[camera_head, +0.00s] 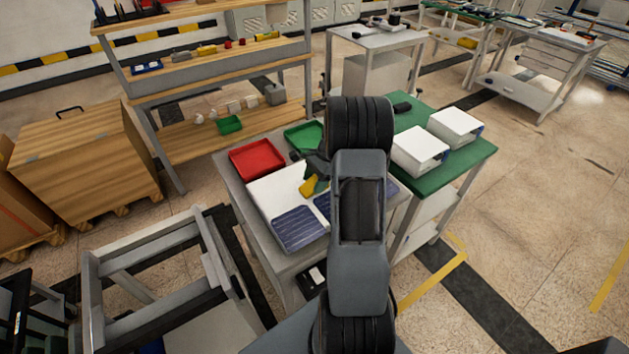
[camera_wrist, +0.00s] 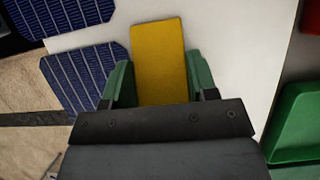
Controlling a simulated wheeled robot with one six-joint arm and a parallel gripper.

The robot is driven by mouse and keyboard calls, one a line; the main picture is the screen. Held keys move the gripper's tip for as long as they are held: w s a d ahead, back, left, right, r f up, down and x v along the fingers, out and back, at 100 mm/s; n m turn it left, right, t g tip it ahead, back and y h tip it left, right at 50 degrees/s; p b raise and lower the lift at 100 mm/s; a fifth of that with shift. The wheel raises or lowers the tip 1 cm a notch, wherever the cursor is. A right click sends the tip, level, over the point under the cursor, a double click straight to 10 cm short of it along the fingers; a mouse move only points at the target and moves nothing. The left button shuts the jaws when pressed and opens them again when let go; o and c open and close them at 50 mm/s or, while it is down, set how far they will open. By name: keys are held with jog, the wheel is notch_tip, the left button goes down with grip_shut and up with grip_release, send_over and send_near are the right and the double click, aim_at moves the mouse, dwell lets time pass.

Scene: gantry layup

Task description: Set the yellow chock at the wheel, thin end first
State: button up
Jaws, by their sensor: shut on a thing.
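The yellow chock (camera_wrist: 160,62) is between the green fingers of my gripper (camera_wrist: 160,84), which is shut on it. In the wrist view its flat yellow face shows and its lower end is hidden by the gripper body. In the head view the chock (camera_head: 308,186) shows beside my gripper (camera_head: 316,176), over the white sheet (camera_head: 268,193) on the grey table. I cannot tell whether it touches the sheet, or which end is thin. I cannot make out a wheel in either view.
Dark blue solar cells (camera_head: 299,229) lie on the sheet's near side. A red bin (camera_head: 257,159) and a green bin (camera_head: 303,136) stand at the table's back. A green-topped table (camera_head: 472,153) with white boxes (camera_head: 420,148) adjoins on the right. My arm hides part of the table.

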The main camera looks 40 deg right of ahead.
jog(key=o, duration=1)
jog(key=shift+f, duration=0.1)
jog(key=shift+o, duration=0.2)
